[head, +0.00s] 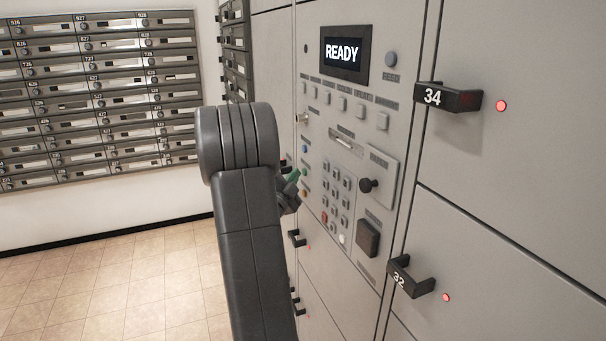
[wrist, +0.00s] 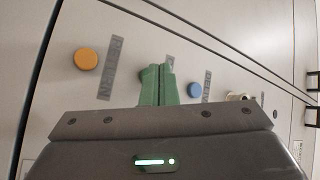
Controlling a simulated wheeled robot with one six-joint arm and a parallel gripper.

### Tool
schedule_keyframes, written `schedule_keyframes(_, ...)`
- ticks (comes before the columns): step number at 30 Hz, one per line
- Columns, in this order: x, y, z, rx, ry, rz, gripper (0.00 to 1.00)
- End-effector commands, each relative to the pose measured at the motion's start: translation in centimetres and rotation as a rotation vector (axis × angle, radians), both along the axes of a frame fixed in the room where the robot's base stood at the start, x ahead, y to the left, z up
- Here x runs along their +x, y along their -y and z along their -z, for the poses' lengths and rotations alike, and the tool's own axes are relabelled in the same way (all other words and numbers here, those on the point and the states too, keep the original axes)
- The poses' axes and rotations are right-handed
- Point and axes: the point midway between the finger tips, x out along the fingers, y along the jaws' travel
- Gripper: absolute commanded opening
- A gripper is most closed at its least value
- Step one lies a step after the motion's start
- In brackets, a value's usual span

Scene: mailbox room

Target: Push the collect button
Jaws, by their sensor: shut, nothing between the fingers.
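My gripper (head: 294,175) has green fingers, shut together and empty, close to the grey locker panel. In the wrist view, the shut fingers (wrist: 157,72) point at the panel between an orange button (wrist: 87,59) and a blue button (wrist: 194,90). The label beside the orange button seems to read RETURN. In the head view, a small green button (head: 305,172) shows just right of the fingertips. I cannot read a collect label or tell whether the fingertips touch the panel.
The panel holds a screen (head: 345,53) reading READY, a keypad (head: 335,197), a black knob (head: 369,185) and a square black part (head: 368,238). Locker handles 34 (head: 448,97) and 32 (head: 410,277) stick out at right. Mailboxes (head: 95,90) line the left wall; the floor there is clear.

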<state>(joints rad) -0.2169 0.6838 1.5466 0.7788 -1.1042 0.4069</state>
Motion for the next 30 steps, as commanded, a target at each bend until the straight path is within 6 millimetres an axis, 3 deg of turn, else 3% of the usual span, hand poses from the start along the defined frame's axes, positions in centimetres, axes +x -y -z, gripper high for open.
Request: schedule_keyframes(30, 0.24, 0.72, 0.01, 0.0, 0.0, 0.0, 0.0)
